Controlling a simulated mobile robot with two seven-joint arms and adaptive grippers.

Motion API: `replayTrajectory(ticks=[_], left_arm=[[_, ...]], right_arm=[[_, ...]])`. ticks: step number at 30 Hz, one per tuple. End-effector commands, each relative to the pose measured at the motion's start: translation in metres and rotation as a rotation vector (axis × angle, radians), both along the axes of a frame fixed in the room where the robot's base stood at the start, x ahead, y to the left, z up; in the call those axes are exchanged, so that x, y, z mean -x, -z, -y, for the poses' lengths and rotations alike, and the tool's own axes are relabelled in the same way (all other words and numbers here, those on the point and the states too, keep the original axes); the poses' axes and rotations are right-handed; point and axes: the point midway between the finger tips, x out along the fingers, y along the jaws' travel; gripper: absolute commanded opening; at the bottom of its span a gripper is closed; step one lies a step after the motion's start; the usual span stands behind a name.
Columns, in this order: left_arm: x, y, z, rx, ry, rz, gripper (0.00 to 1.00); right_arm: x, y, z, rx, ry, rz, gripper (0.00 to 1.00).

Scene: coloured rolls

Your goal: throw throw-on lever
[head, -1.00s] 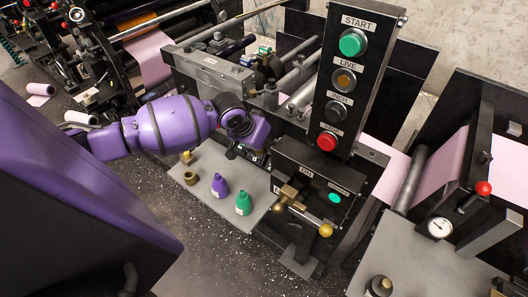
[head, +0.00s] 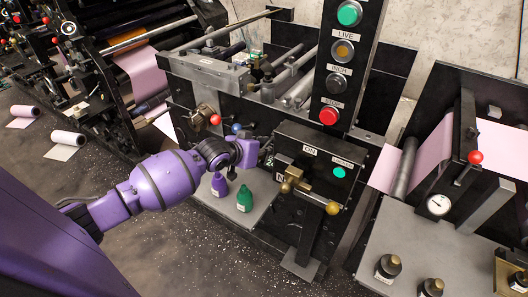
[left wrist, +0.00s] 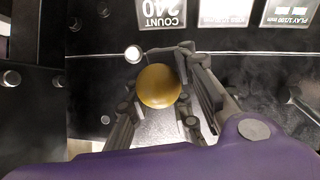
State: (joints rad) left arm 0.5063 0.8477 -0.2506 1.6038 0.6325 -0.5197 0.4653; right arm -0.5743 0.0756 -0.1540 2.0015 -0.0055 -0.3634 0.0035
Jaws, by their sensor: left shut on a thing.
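My left gripper (head: 268,149) reaches in beside the left side of the black lever box (head: 300,134) in the head view. In the left wrist view the fingers (left wrist: 158,100) are shut around a yellow ball knob (left wrist: 158,86). The arm and fingers hide this knob in the head view. A lever with a brass hub (head: 293,176) and a yellow ball end (head: 332,208) is on the front of the box, below an ON label (head: 310,151). I cannot tell whether its ball is the held one. My right gripper is not in view.
A purple bottle (head: 219,184) and a green bottle (head: 244,198) stand on the grey plate below my gripper. A red knob (head: 215,119) and a blue knob (head: 236,128) are just behind the arm. The button column (head: 341,75) rises above the box.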

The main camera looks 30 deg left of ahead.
Motion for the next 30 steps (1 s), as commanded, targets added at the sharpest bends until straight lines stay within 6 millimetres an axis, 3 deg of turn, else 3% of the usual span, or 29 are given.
replayTrajectory(ticks=[1, 7, 28, 29, 30], left_arm=[[0.003, 0.011, -0.005, -0.003, -0.008, 0.018, 0.0], [0.0, 0.016, -0.006, 0.003, -0.007, 0.12, 0.0], [-0.003, 0.017, -0.007, 0.008, -0.009, 0.192, 0.0], [-0.003, 0.017, -0.007, 0.008, -0.009, 0.192, 0.17], [-0.003, 0.017, -0.007, 0.008, -0.009, 0.192, 0.23]], right_arm=[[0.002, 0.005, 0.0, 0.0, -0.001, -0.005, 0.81], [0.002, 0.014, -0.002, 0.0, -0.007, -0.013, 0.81], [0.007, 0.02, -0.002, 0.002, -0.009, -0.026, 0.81], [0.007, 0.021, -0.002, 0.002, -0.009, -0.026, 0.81], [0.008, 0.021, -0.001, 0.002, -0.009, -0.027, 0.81]])
